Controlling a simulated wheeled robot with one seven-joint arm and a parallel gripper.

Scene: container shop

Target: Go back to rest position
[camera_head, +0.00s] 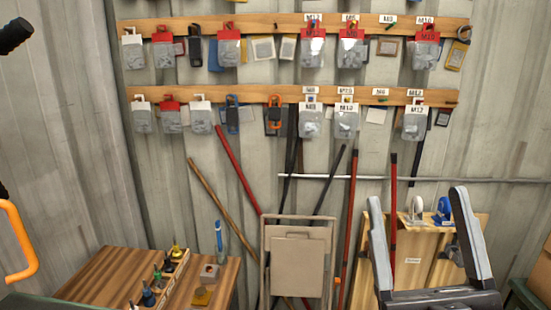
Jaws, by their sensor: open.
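My gripper (417,198) shows at the lower right of the head view, its two grey fingers pointing up and spread wide apart. Nothing is held between the fingers. Its dark base (440,299) is cut off by the bottom edge. Behind the gripper stands a wooden board or crate (425,272), partly hidden by the fingers. A white tape roll (416,209) and a blue tape dispenser (443,211) sit at its top, seen between the fingers.
A wooden table (110,272) with small bottles and a wooden tray is at the lower left. A folded beige chair (298,262) and several poles lean on the corrugated wall. Two wooden rails (290,27) carry hanging bags. An orange handle (22,245) is at the left edge.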

